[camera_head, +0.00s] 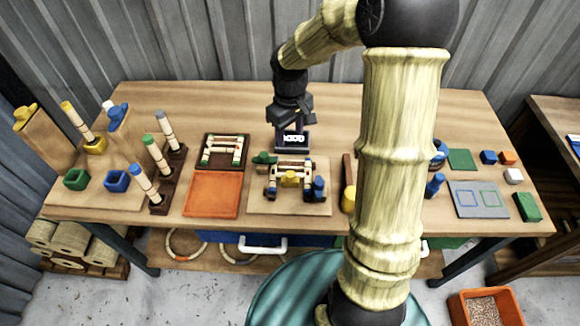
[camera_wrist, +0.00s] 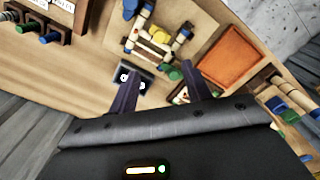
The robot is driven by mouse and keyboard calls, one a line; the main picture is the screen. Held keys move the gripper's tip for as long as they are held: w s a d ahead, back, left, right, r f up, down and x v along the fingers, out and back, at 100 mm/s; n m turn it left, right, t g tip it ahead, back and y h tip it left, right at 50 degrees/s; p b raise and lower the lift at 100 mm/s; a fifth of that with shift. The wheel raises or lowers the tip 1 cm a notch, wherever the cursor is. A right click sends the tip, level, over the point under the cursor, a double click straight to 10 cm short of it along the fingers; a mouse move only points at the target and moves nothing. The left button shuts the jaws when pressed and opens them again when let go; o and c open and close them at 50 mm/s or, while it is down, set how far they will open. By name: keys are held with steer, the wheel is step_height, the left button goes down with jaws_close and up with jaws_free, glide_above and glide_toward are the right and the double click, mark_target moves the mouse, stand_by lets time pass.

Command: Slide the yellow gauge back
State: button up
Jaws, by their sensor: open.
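The yellow gauge (camera_head: 290,179) sits at the front middle of a jig with bamboo rods and blue end pieces, on a light wooden board (camera_head: 258,205). In the wrist view the gauge (camera_wrist: 160,37) shows small between the blue pieces. A larger blue knob (camera_head: 318,187) stands to its right in the head view, and a green piece (camera_head: 264,158) lies at the jig's back left. My gripper (camera_head: 291,122) is open and empty, behind and above the jig, apart from the gauge. In the wrist view my gripper's fingers (camera_wrist: 160,72) are spread with nothing between them.
A dark box with a lit display (camera_head: 292,138) stands close under my gripper, behind the jig. An orange tray (camera_head: 211,194) and a dark tray with rods (camera_head: 224,151) lie to the left. Upright rods (camera_head: 152,152) stand farther left. The table's back strip is mostly clear.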

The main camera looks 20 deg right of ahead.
mark_target(289, 174)
steer(key=shift+w, duration=0.15)
step_height(289, 174, down, 17)
steer(key=shift+f+p, duration=0.2)
steer(key=shift+p, duration=0.5)
jaws_close()
steer(key=shift+a, duration=0.1)
